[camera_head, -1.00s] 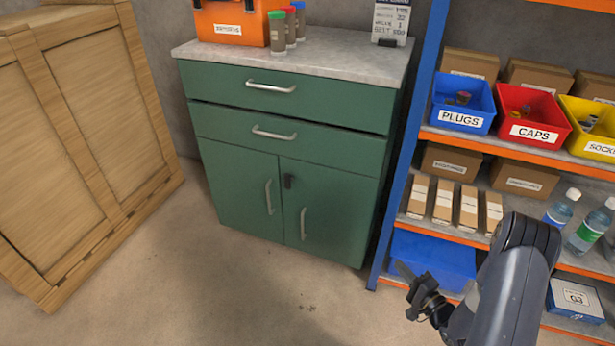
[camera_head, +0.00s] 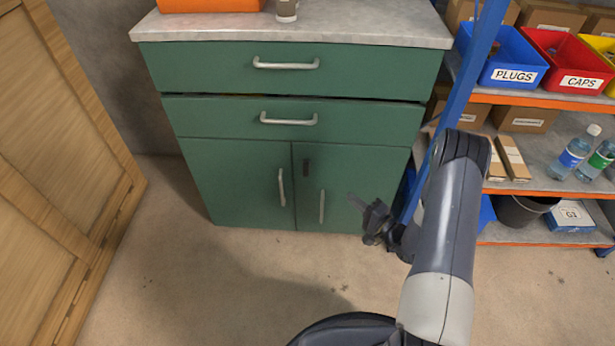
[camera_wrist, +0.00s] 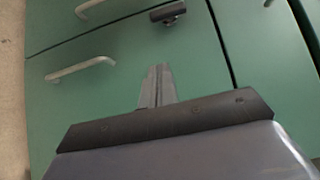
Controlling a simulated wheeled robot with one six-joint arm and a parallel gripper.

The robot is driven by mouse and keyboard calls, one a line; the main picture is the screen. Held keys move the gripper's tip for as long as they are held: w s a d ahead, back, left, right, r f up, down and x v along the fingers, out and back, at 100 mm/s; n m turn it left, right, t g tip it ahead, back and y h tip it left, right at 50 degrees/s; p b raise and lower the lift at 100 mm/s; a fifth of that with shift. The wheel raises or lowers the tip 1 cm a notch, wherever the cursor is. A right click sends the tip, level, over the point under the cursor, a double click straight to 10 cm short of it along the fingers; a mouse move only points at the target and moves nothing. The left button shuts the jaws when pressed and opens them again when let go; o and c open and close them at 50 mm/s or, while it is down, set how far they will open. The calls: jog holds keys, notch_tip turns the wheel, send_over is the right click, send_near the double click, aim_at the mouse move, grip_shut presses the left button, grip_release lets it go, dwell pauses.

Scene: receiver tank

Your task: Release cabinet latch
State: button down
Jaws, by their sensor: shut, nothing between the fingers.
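The green cabinet (camera_head: 245,185) stands ahead with two drawers above two doors. Its small dark latch (camera_head: 306,167) sits at the top of the right door, near the seam between the doors. Each door has a metal bar handle, the left one (camera_head: 282,187) and the right one (camera_head: 322,206). Both doors look closed. My gripper (camera_head: 356,202) is shut and empty, in front of the right door's right part, lower than the latch in the picture. In the wrist view my gripper (camera_wrist: 158,72) points at the green door, and the latch (camera_wrist: 168,13) shows near the top edge, apart from the fingers.
A wooden crate (camera_head: 50,190) stands at the left. A shelf rack with a blue post (camera_head: 462,90) stands close at the right, holding bins, boxes and bottles. An orange box (camera_head: 210,4) sits on the cabinet's worktop (camera_head: 390,25). The floor before the cabinet is clear.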

dwell(0.3)
jog(key=shift+s+a+b+x, duration=0.35)
jog(key=shift+b+x, duration=0.05)
jog(key=shift+x, duration=1.75)
jog(key=shift+s+a+b+x, duration=0.3)
jog(key=shift+a+b+x, duration=0.1)
jog(key=shift+x, duration=1.7)
jog(key=shift+s+a+b+x, duration=0.3)
jog(key=shift+s+b+x, duration=0.1)
jog(key=shift+x, duration=1.75)
